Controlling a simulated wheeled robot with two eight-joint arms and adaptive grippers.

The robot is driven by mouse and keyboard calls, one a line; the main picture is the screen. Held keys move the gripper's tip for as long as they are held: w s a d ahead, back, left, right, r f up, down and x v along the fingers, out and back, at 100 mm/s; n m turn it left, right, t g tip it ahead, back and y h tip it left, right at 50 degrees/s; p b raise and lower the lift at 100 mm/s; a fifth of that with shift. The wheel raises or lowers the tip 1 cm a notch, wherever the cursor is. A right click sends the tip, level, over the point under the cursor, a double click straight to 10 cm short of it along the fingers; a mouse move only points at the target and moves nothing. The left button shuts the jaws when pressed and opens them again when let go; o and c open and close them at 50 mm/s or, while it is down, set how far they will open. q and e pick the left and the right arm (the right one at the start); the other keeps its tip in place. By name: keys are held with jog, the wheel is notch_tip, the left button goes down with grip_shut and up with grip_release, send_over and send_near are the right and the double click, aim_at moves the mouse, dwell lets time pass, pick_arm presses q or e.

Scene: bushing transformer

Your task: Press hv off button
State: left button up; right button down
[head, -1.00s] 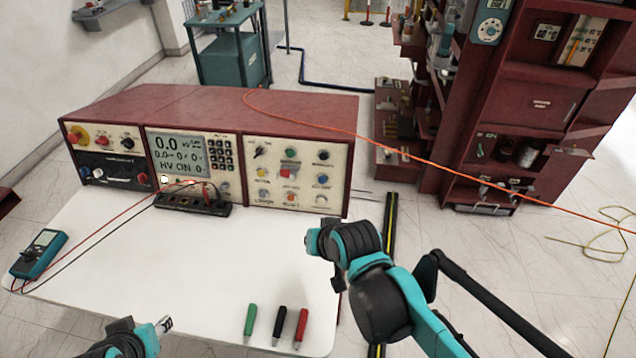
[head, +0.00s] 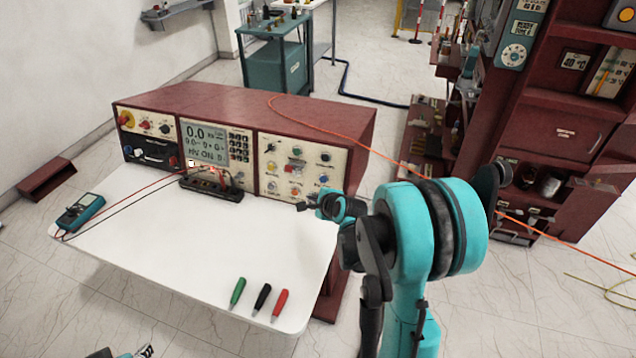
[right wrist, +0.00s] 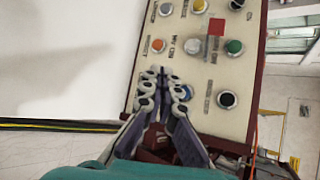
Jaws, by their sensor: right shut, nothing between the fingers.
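Labels are too small to tell the HV off button surely. My left gripper (head: 145,351) barely shows.
A black terminal block (head: 211,188) with red and black leads sits before the console. A multimeter (head: 80,212) lies at the table's left. Green, black and red probes (head: 262,298) lie at the front.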

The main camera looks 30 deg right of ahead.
jog(key=shift+w, duration=0.1)
jog(key=shift+d, duration=0.1)
jog(key=b, duration=0.1)
send_near(321, 184)
jog(key=w+a+f, duration=0.1)
jog(key=w+a, duration=0.2)
jog(key=shift+w+d+f, duration=0.1)
jog(key=shift+w+d, duration=0.35)
jog(key=shift+d, duration=0.05)
jog(key=shift+d+b, duration=0.1)
jog(key=shift+b, duration=0.2)
dwell(1.0)
jog(key=shift+w+d+f, duration=0.1)
jog(key=shift+w+d, duration=0.1)
jog(key=shift+w, duration=0.05)
jog(key=shift+w+d+f, duration=0.1)
jog(key=shift+w+d, duration=0.2)
jog(key=shift+d, duration=0.05)
dwell(0.8)
dwell(0.3)
jog(key=shift+s+a, duration=0.55)
jog(key=shift+a, duration=0.1)
